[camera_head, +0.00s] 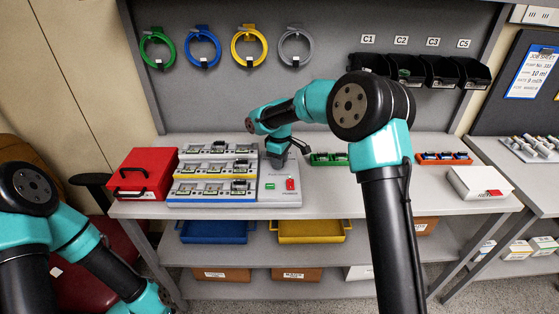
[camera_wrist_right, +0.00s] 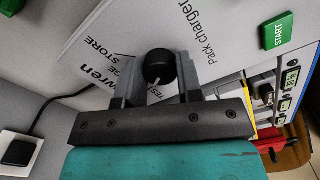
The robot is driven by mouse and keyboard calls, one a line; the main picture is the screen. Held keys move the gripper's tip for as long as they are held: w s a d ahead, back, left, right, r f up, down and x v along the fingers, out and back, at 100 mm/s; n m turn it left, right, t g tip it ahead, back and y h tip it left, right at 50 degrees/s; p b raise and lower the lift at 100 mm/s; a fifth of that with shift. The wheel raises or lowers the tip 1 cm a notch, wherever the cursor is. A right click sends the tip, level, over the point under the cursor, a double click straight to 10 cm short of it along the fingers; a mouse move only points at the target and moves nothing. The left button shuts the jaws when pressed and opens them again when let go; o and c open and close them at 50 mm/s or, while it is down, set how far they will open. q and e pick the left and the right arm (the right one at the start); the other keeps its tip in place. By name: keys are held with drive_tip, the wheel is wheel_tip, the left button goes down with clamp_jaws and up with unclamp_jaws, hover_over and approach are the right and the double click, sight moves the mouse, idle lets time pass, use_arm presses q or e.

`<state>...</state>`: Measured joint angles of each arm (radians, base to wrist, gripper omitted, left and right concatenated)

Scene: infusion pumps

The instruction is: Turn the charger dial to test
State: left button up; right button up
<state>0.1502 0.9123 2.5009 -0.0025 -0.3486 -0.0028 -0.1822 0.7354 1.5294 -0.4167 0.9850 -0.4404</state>
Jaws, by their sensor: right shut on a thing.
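The pack charger (camera_head: 280,197) is a light grey sloped panel on the bench, beside the tiered battery racks. Its black round dial (camera_wrist_right: 159,65) has a white pointer line, seen in the right wrist view. The line points toward the gripper side, near the partly hidden TEST label (camera_wrist_right: 154,93); STORE is printed to its left. My right gripper (camera_wrist_right: 158,75) is shut on the dial, one finger on each side. In the head view my right gripper (camera_head: 277,160) is over the charger's upper part and hides the dial. My left arm is at lower left; its gripper is out of frame.
The charger has a green START button (camera_wrist_right: 278,31) and a red part (camera_head: 290,184). A red case (camera_head: 142,174) and tiered racks (camera_head: 214,187) stand to the left. A white box (camera_head: 480,184) is at right. The bench between charger and white box is partly covered by my right arm.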

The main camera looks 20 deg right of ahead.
drive_tip(key=shift+n, duration=1.3)
drive_tip(key=o, duration=0.9)
drive_tip(key=shift+r, duration=0.15)
wheel_tip(320, 180, up, 17)
drive_tip(key=shift+r, duration=0.1)
